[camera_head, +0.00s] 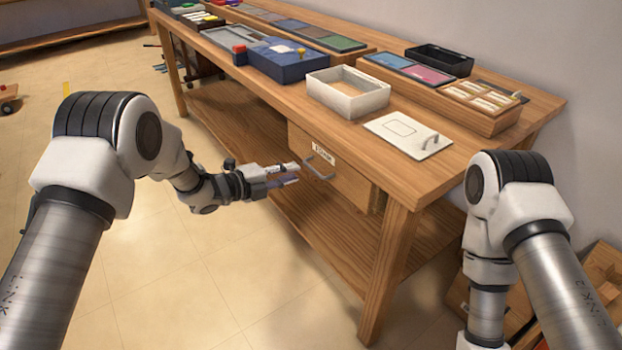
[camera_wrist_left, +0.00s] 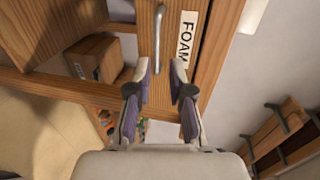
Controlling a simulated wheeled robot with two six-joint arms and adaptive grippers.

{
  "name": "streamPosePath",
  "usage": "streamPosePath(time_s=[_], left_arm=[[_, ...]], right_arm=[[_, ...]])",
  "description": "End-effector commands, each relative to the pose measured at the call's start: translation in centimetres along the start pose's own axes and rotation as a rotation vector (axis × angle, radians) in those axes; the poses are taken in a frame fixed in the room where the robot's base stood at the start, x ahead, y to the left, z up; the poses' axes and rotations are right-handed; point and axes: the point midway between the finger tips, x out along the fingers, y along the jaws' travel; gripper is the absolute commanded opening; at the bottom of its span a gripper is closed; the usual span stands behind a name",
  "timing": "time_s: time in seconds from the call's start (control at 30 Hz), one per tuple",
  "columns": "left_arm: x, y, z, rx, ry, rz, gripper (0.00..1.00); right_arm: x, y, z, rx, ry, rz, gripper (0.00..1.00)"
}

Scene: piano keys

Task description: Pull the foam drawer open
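The foam drawer (camera_head: 330,168) is a wooden drawer under the workbench top, with a white label and a grey bar handle (camera_head: 318,166). Its front looks flush or nearly flush with the bench. In the left wrist view the handle (camera_wrist_left: 158,42) and the label reading FOAM (camera_wrist_left: 187,38) lie just beyond my fingertips. My left gripper (camera_head: 296,172) is just in front of the drawer, apart from the handle. Its fingers (camera_wrist_left: 161,75) are open, with nothing between them. My right gripper is not in view; only my right arm shows at the right.
The workbench (camera_head: 545,100) carries a white open box (camera_head: 347,110), a white lid with a handle (camera_head: 408,135), a blue box (camera_head: 287,72) and trays. A lower shelf (camera_head: 335,235) runs beneath the drawer. The floor (camera_head: 200,270) before the bench is clear.

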Motion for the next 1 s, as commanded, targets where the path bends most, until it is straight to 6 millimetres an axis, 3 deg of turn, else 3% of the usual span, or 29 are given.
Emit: streamPosePath(time_s=[0.3,0.4,0.67,0.73,1.0], left_arm=[[5.7,0.1,-0.1,-0.001,0.002,0.001,0.21],[6.8,0.1,-0.1,-0.003,0.0,0.002,0.21],[7.1,0.0,-0.1,-0.005,-0.001,0.003,0.21],[7.1,0.0,-0.1,-0.005,-0.001,0.003,0.0],[7.0,0.1,-0.1,-0.005,-0.001,0.003,0.0]], right_arm=[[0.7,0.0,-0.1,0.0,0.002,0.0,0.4],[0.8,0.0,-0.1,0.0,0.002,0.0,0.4],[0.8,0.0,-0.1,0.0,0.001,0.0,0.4],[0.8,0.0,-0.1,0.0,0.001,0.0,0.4],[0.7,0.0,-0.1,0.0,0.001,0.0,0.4]])
